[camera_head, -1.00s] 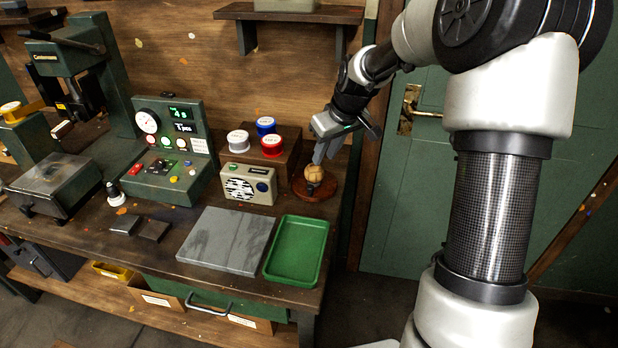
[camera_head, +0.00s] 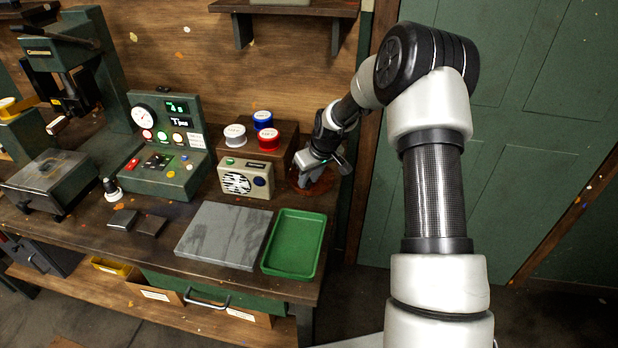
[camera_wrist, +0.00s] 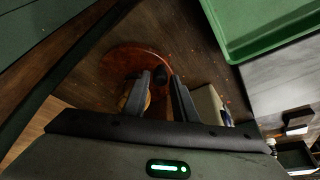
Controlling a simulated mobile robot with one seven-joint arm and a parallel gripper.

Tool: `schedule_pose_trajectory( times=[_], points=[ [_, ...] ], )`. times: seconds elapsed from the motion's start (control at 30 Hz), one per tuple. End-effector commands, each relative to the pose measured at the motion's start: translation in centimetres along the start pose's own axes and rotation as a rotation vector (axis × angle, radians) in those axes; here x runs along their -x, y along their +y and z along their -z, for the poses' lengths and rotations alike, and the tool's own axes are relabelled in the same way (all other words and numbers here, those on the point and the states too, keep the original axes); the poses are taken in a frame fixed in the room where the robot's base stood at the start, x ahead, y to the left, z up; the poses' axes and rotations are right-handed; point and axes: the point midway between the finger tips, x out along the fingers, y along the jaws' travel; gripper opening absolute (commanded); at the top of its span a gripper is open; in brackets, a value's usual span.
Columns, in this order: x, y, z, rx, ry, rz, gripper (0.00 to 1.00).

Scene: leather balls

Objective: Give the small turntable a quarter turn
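The small turntable is a round reddish-brown wooden disc (camera_head: 325,184) at the right end of the bench, partly covered by my gripper in the head view. It also shows in the wrist view (camera_wrist: 118,66). A small dark peg (camera_wrist: 160,74) stands on the disc near its edge. A tan ball sat on the disc; now only a sliver of tan shows beside the left finger, mostly hidden. My gripper (camera_head: 306,184) is low over the disc, pointing down. In the wrist view its two fingers (camera_wrist: 160,84) are apart, with the peg between or just beyond their tips; contact cannot be told.
A cream radio (camera_head: 246,178) stands just left of the disc. Behind it a wooden box carries red, white and blue spools (camera_head: 268,138). A green tray (camera_head: 294,244) and a grey slab (camera_head: 222,234) lie nearer the front. A green door is on the right.

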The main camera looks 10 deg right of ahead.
Motion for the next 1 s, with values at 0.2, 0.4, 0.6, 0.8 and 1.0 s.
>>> schedule_pose_trajectory(
  times=[0.2,0.4,0.6,0.8,1.0],
  points=[
    [-0.1,0.0,0.0,0.000,0.000,0.000,0.25],
    [-0.1,0.0,0.0,0.000,0.001,0.000,0.00],
    [0.0,0.0,0.0,0.000,0.001,0.000,0.00],
    [0.0,0.4,-0.1,0.011,0.001,0.005,0.00],
    [0.2,1.6,-0.7,0.043,0.002,0.018,0.00]
  ],
)
